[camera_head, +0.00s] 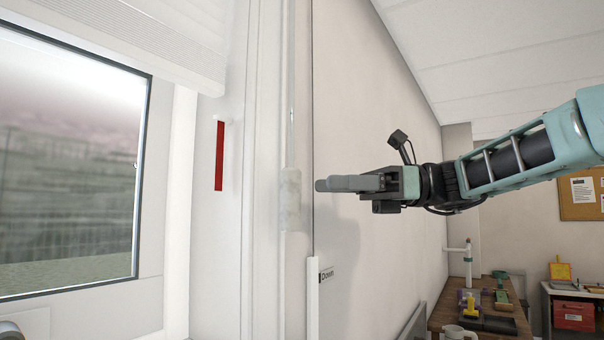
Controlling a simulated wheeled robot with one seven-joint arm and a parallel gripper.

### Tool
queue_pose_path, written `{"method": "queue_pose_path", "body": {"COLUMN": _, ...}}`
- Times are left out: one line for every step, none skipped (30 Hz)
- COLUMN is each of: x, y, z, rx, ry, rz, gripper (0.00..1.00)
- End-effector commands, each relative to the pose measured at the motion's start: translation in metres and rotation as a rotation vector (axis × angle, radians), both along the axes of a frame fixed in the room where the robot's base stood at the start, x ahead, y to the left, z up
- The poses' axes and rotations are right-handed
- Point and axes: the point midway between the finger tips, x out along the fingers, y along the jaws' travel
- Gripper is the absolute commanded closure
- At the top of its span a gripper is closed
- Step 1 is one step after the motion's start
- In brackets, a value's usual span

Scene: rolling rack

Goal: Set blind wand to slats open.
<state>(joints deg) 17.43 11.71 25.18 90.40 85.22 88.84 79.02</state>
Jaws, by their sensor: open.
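The blind (165,45) is a white stack of slats at the top left, above the window. What looks like the wand (291,125) is a thin, clear rod hanging upright from the top of the picture, with a thicker pale, cloudy grip (291,200) at its lower end. My gripper (322,185) reaches in from the right, fingers pointing left, level with the grip. Its fingertips are a short way right of the grip in the picture; depth between them is hard to judge. The gripper is open and empty, seen side-on, so one finger largely hides the other.
A red strip (219,156) is on the white window surround. A white upright strip (312,300) stands below the gripper, by a label reading "Down" (327,275). The wall (360,120) runs close behind my gripper. A wooden bench (480,325) with tools is at the lower right.

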Motion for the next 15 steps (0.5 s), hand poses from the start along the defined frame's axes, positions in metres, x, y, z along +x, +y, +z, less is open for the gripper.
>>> {"method": "queue_pose_path", "body": {"x": -0.002, "y": 0.011, "z": 0.003, "rx": 0.000, "ry": 0.001, "rz": 0.004, "gripper": 0.50}}
{"method": "queue_pose_path", "body": {"x": -0.003, "y": 0.016, "z": 0.003, "rx": 0.001, "ry": 0.002, "rz": 0.003, "gripper": 0.50}}
{"method": "queue_pose_path", "body": {"x": -0.003, "y": 0.023, "z": 0.003, "rx": 0.000, "ry": 0.002, "rz": 0.003, "gripper": 0.50}}
{"method": "queue_pose_path", "body": {"x": -0.004, "y": 0.028, "z": 0.003, "rx": 0.000, "ry": 0.002, "rz": 0.004, "gripper": 0.50}}
{"method": "queue_pose_path", "body": {"x": -0.005, "y": 0.033, "z": 0.003, "rx": 0.000, "ry": 0.001, "rz": 0.003, "gripper": 0.50}}
{"method": "queue_pose_path", "body": {"x": -0.005, "y": 0.038, "z": 0.002, "rx": 0.000, "ry": 0.001, "rz": 0.002, "gripper": 0.50}}
{"method": "queue_pose_path", "body": {"x": -0.006, "y": 0.042, "z": 0.002, "rx": 0.000, "ry": 0.001, "rz": 0.003, "gripper": 0.50}}
{"method": "queue_pose_path", "body": {"x": -0.006, "y": 0.045, "z": 0.002, "rx": 0.000, "ry": 0.001, "rz": 0.002, "gripper": 0.50}}
{"method": "queue_pose_path", "body": {"x": -0.006, "y": 0.049, "z": 0.001, "rx": 0.000, "ry": 0.002, "rz": 0.001, "gripper": 0.50}}
{"method": "queue_pose_path", "body": {"x": -0.006, "y": 0.051, "z": 0.001, "rx": 0.000, "ry": 0.002, "rz": 0.001, "gripper": 0.50}}
{"method": "queue_pose_path", "body": {"x": -0.006, "y": 0.053, "z": 0.001, "rx": 0.000, "ry": 0.002, "rz": 0.001, "gripper": 0.50}}
{"method": "queue_pose_path", "body": {"x": -0.007, "y": 0.055, "z": 0.000, "rx": -0.001, "ry": 0.001, "rz": 0.001, "gripper": 0.50}}
{"method": "queue_pose_path", "body": {"x": -0.007, "y": 0.056, "z": 0.000, "rx": -0.001, "ry": 0.001, "rz": 0.000, "gripper": 0.50}}
{"method": "queue_pose_path", "body": {"x": -0.007, "y": 0.057, "z": 0.000, "rx": -0.001, "ry": 0.001, "rz": 0.000, "gripper": 0.50}}
{"method": "queue_pose_path", "body": {"x": -0.007, "y": 0.058, "z": 0.000, "rx": -0.001, "ry": 0.001, "rz": 0.000, "gripper": 0.50}}
